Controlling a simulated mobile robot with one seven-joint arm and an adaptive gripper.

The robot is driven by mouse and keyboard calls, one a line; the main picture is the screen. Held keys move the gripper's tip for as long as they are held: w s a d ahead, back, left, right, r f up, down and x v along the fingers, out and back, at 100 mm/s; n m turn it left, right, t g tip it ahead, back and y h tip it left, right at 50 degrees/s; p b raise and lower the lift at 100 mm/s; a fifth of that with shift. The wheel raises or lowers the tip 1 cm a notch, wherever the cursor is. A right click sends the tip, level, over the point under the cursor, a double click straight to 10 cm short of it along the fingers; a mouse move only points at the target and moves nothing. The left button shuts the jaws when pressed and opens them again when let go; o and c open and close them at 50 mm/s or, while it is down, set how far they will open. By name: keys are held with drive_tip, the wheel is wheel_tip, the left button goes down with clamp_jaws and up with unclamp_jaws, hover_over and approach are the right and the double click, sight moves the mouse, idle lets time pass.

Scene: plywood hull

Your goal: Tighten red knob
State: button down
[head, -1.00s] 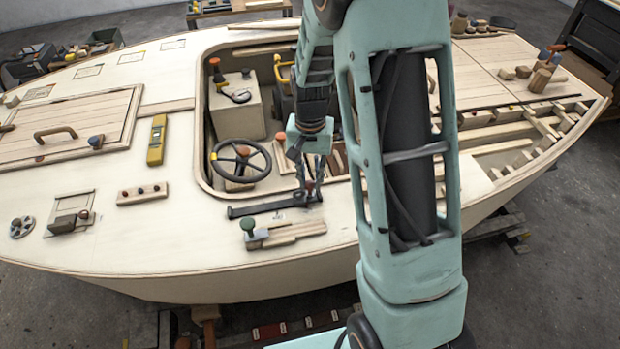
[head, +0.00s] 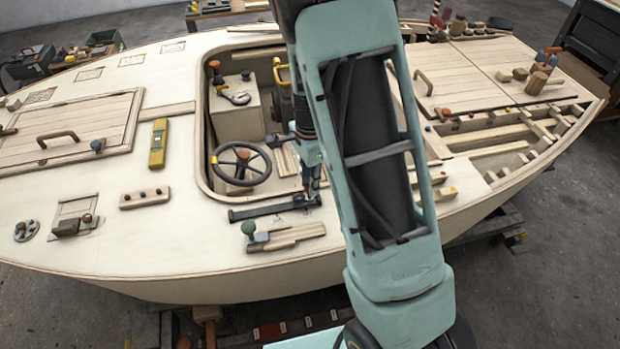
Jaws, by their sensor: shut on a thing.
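My gripper (head: 311,186) points down at the right end of a black rail (head: 262,211) on the deck, beside the cockpit opening. Its fingers are shut on what appears to be the red knob at that end of the rail. The knob is small and mostly hidden by the fingers, so its seating cannot be told. My arm's large pale green link covers the deck just right of the gripper.
A yellow level (head: 158,143) lies on clear deck to the left. An orange knob (head: 446,112) is near the right hatch.

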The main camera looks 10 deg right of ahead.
drive_tip(key=m, duration=0.1)
drive_tip(key=m+p, duration=0.1)
drive_tip(key=m, duration=0.1)
drive_tip(key=m+p, duration=0.1)
drive_tip(key=shift+w+r, duration=0.1)
drive_tip(key=shift+r, duration=0.15)
drive_tip(key=shift+m+p, duration=1.05)
drive_tip(key=shift+m, duration=0.75)
drive_tip(key=shift+f, duration=0.1)
drive_tip(key=c, duration=2)
unclamp_jaws()
drive_tip(key=shift+c, duration=0.2)
drive_tip(key=o, duration=0.3)
wheel_tip(320, 180, up, 12)
